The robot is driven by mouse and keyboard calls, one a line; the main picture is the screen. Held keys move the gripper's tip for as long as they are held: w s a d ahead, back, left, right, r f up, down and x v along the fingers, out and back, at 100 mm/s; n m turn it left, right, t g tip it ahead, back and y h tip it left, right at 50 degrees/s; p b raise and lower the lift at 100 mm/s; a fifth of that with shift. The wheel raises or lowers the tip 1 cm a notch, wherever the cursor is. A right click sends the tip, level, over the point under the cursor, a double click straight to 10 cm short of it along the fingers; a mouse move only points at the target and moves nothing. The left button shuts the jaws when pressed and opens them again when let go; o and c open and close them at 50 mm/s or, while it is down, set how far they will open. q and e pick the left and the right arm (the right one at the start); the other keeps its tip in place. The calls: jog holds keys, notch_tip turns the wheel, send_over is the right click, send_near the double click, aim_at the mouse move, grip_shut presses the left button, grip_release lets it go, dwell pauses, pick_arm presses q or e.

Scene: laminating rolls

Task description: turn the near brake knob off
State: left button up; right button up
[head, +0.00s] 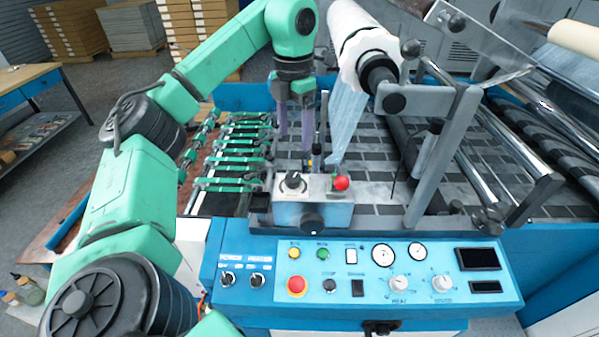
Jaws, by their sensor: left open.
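A grey box (318,211) stands behind the blue control panel. On its top is a dark rotary knob (293,181) on a pale round plate, with a red button (341,183) to its right. A round black knob (312,223) is on the box's front face. I cannot read any brake label, nor tell the knob's setting. My left gripper (296,138) points down with its two purplish fingers apart and empty. It appears above and behind the rotary knob, not touching it. My right gripper is not in view.
The blue control panel (404,301) carries gauges, switches and a red button (296,285). Green clamps (233,153) lie to the left.

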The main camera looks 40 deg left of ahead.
pick_arm(q)
jog(key=b, duration=0.3)
send_over(293, 177)
jog(key=s, duration=0.2)
jog(key=f, duration=0.5)
jog(key=shift+w+f, duration=0.25)
jog(key=shift+w+f+b, duration=0.2)
jog(key=shift+f+b, duration=0.5)
jog(key=shift+f, duration=0.55)
jog(key=shift+w+f+b, duration=0.25)
jog(key=shift+f, duration=0.3)
jog(key=shift+w+f+b, duration=0.2)
jog(key=shift+f, duration=0.3)
jog(key=shift+w+f, duration=0.25)
jog(key=shift+f, duration=0.2)
jog(key=shift+w+f, duration=0.2)
jog(key=shift+f, duration=0.25)
jog(key=shift+s, duration=0.4)
jog(key=shift+s+r, duration=0.1)
jog(key=c, duration=0.8)
grip_shut()
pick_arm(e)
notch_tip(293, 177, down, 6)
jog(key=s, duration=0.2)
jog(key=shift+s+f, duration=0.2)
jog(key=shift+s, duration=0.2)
